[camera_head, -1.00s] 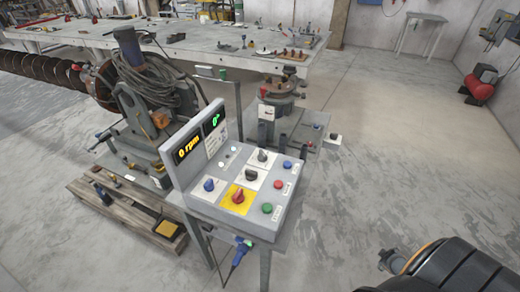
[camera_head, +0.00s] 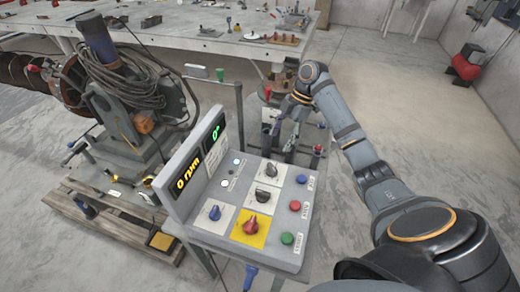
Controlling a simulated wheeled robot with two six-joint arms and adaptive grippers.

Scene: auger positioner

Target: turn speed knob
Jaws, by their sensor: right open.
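Which is the speed knob I cannot read. The upright panel shows "0 rpm" (camera_head: 187,176) and "0°" (camera_head: 216,132). My right gripper (camera_head: 277,124) is open, beyond the box's far edge, apart from the knobs. My left gripper is out of view.
Blue (camera_head: 301,180), red (camera_head: 295,205) and green (camera_head: 287,238) buttons line the box's right side. A machine with coiled cable (camera_head: 140,85) stands at left on a wooden pallet (camera_head: 125,232). A long workbench (camera_head: 190,42) runs behind. Floor at right is partly clear.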

